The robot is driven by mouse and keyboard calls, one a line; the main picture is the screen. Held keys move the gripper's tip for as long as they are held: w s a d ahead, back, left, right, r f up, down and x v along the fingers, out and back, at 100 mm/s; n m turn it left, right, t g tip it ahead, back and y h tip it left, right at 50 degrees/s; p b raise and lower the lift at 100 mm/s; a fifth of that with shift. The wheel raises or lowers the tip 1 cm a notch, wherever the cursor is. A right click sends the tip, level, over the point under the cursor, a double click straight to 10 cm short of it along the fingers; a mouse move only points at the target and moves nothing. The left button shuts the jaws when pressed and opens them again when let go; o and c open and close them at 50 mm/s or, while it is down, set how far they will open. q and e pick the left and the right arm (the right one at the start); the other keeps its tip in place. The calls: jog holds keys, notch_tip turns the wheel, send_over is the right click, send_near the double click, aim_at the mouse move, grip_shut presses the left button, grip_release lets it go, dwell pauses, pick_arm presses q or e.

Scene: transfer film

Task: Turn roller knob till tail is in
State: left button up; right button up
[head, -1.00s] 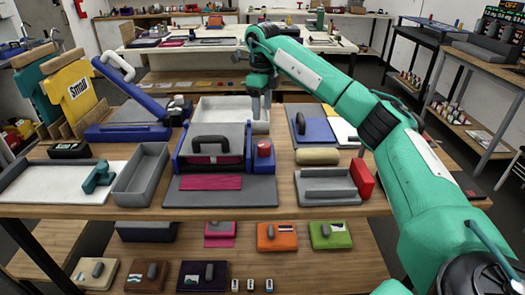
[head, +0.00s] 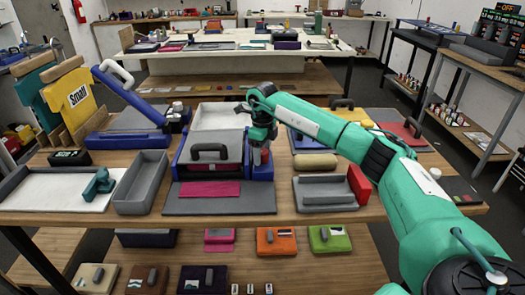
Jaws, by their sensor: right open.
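The roller machine (head: 180,168) is a blue-sided unit with a black handle (head: 209,151) on its grey top. A magenta film tail (head: 209,190) lies flat on the grey board (head: 255,201) in front of it, and a magenta strip also shows in the machine's front opening. The red roller knob (head: 265,156) on the machine's right side is mostly hidden by my right gripper. My right gripper (head: 258,146) points down at the knob, open; I cannot tell whether its fingers touch it. My left gripper is out of view.
A grey tray (head: 142,183) stands left of the machine. To the right are a tan roll (head: 316,161), a grey holder (head: 325,192) and a red block (head: 359,184). A blue-armed press (head: 132,110) stands behind left. My right arm crosses above the table's right side.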

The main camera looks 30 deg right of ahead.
jog(key=shift+f, duration=0.1)
jog(key=c, duration=1)
jog(key=shift+o, duration=0.2)
